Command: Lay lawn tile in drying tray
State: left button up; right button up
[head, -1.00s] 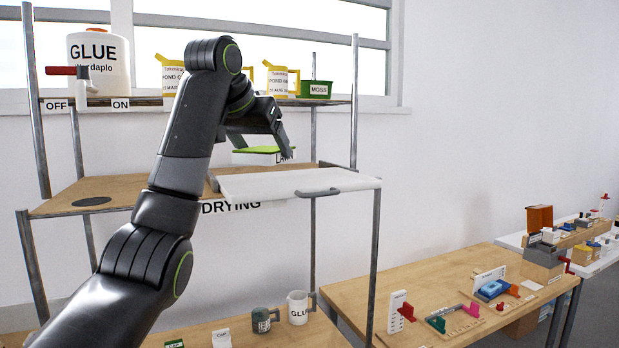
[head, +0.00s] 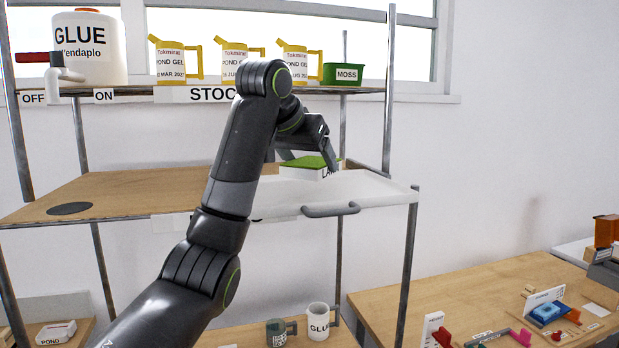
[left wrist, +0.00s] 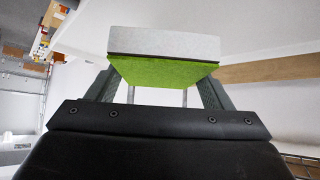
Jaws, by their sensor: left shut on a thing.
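The lawn tile (head: 310,164) is a block with a green top and white sides, with a partly hidden label. My left gripper (head: 309,152) is shut on it. In the left wrist view the tile (left wrist: 164,68) sits between both fingers, its green face toward me. The drying tray (head: 378,187) is a white tray with a grey front handle, on the middle rack shelf. The tile appears over the tray's back part; I cannot tell whether it touches. My arm hides the tray's left part. My right gripper is not in view.
The upper shelf holds a glue tank (head: 90,48), several yellow pond gel jugs (head: 237,63) and a green moss box (head: 342,74). A rack post (head: 390,90) stands by the tray's right. The middle shelf's left part (head: 120,190) is mostly bare.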

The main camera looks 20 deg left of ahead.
aim_at(311, 198)
pick_arm(q)
jog(key=f, duration=0.1)
jog(key=w+f+p, duration=0.1)
jog(key=f, duration=0.1)
jog(key=shift+w+d+f, duration=0.15)
jog(key=shift+w+f, duration=0.1)
jog(key=shift+f, duration=0.1)
jog(key=shift+s+f+p, duration=0.15)
jog(key=shift+f+p, duration=0.15)
jog(key=shift+s+f, duration=0.15)
jog(key=shift+f, duration=0.25)
jog(key=o, duration=1.1)
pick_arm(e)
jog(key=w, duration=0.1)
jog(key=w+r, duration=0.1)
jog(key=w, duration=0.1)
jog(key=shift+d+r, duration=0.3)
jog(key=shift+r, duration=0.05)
